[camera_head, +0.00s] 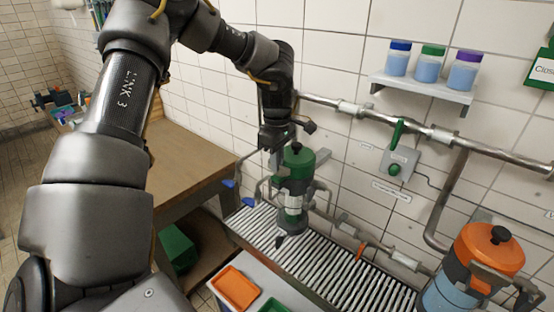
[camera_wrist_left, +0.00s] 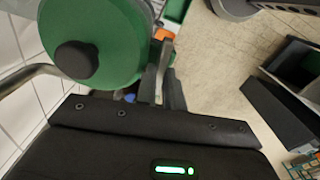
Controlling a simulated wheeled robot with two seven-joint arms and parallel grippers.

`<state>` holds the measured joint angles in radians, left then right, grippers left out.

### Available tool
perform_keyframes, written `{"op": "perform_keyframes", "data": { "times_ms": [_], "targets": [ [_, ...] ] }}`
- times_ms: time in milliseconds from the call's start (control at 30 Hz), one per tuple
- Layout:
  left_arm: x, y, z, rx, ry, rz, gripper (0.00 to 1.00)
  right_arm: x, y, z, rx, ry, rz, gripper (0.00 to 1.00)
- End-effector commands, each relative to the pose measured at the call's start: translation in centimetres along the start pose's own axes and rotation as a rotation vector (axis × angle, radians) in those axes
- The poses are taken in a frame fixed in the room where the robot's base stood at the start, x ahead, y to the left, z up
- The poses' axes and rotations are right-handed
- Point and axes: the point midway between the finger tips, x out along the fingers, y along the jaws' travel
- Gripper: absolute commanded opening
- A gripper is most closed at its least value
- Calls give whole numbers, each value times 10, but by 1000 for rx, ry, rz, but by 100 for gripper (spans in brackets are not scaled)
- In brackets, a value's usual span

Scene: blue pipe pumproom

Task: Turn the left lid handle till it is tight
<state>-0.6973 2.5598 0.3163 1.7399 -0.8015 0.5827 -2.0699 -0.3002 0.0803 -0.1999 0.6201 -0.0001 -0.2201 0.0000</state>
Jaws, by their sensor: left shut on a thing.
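The left filter housing has a green lid (camera_head: 300,164) with a black knob (camera_head: 296,147) on top. It stands upright over the slatted rack. The green lid (camera_wrist_left: 90,40) also fills the upper left of the left wrist view, with its black knob (camera_wrist_left: 76,60). My left gripper (camera_head: 273,151) is down at the lid's near left side. In the left wrist view its two fingers (camera_wrist_left: 162,75) are close together beside the lid's rim. They are shut on the left lid handle, which is mostly hidden between them. My right gripper is out of view.
Another housing with an orange lid (camera_head: 490,247) stands at the lower right. Pipes (camera_head: 410,127) run along the tiled wall behind. A shelf (camera_head: 425,87) holds three jars. A wooden bench (camera_head: 190,145) is at left, and an orange tray (camera_head: 235,288) lies in front.

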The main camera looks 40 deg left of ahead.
Motion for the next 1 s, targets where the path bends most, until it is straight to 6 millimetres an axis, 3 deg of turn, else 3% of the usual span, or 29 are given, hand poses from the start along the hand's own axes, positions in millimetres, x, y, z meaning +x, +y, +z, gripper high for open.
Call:
{"op": "perform_keyframes", "data": {
  "times_ms": [300,833,867,900,1000],
  "targets": [
    [0,1,0,113,0,2,0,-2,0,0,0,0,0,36],
    [0,1,0,135,0,1,0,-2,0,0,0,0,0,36],
    [0,1,0,135,0,1,12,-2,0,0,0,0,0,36],
    [0,1,0,135,0,1,18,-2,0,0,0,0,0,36],
    [0,1,0,134,0,1,19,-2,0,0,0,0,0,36]
  ]
}}
